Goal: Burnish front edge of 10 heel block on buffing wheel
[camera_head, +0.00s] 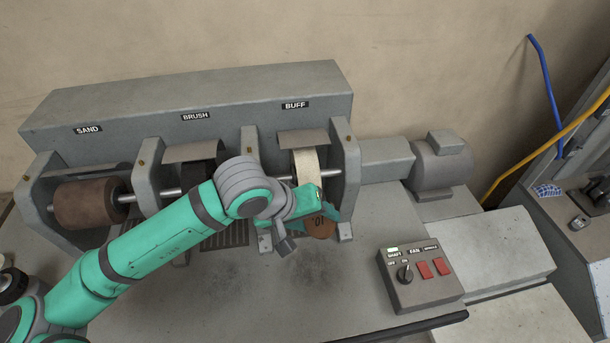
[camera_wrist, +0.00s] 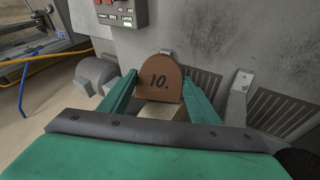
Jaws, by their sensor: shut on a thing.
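The brown heel block (camera_wrist: 160,80), marked "10.", is held between the two green fingers of my gripper (camera_wrist: 158,100) in the wrist view. In the head view the block (camera_head: 320,228) shows partly at the gripper (camera_head: 305,212), just below and in front of the pale buffing wheel (camera_head: 306,167) under the BUFF label. The wheel also shows behind the block in the wrist view (camera_wrist: 158,110). I cannot tell whether the block's edge touches the wheel.
The brown sanding drum (camera_head: 92,203) is at the left, and the dark brush wheel (camera_head: 200,178) is in the middle, partly behind my arm. A switch box (camera_head: 420,276) with a knob and two red switches stands at the right front. The motor (camera_head: 442,163) is at the right.

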